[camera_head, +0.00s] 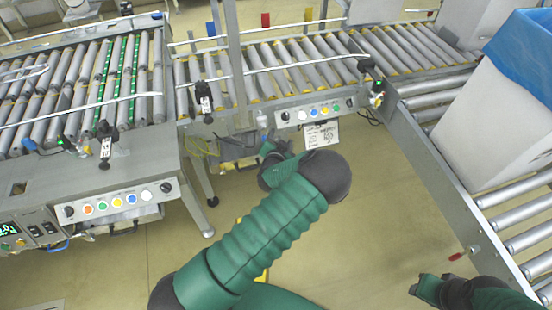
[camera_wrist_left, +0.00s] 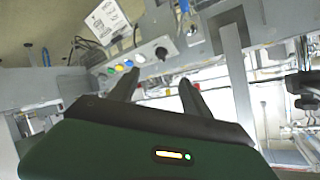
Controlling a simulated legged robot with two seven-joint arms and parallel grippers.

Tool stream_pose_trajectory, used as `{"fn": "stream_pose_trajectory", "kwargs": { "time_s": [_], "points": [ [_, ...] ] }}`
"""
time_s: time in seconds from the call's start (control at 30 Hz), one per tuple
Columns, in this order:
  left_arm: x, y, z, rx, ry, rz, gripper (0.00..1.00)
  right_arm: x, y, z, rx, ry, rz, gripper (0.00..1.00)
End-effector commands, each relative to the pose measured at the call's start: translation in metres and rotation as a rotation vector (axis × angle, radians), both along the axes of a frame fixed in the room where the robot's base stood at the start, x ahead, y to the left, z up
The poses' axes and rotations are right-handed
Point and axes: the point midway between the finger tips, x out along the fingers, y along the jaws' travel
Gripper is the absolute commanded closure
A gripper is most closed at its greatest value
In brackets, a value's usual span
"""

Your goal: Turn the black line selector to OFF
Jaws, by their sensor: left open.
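A black selector knob (camera_head: 285,115) sits at the left end of a grey button panel (camera_head: 318,112) on the front of the middle conveyor. In the left wrist view the black knob (camera_wrist_left: 161,52) shows near the top centre, past the fingertips and roughly between them. My left gripper (camera_head: 272,151) is just below and left of this panel, partly hidden by my own arm. In the left wrist view its two fingers (camera_wrist_left: 159,77) are spread with nothing between them. The knob's label is too small to read. My right gripper (camera_head: 416,285) is at the lower right; its opening is unclear.
A similar panel (camera_head: 118,202) with a black knob and coloured buttons is on the left conveyor. A white paper tag (camera_head: 323,136) hangs under the middle panel. A white box with a blue liner (camera_head: 525,50) stands on the right conveyor. Open floor lies between the conveyors.

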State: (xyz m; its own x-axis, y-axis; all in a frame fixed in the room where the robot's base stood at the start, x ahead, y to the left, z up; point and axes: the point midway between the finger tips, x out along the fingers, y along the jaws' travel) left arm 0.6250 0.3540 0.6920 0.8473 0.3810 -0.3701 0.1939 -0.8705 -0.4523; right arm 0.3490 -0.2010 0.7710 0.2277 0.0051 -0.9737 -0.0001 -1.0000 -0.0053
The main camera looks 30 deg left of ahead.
Motion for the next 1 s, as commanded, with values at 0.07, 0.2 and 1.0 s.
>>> {"fn": "stream_pose_trajectory", "kwargs": {
  "time_s": [0.07,0.2,1.0],
  "points": [
    [-0.01,0.001,0.021,-0.061,0.036,0.049,0.44,0.001,0.0,0.02,0.0,-0.003,0.0,0.64],
    [-0.032,-0.005,0.034,-0.165,0.122,0.112,0.44,0.001,0.0,0.038,0.0,-0.003,0.0,0.64],
    [-0.092,-0.054,0.076,-0.387,0.345,0.172,0.44,0.001,0.0,0.074,0.0,-0.003,0.0,0.64]
  ]
}}
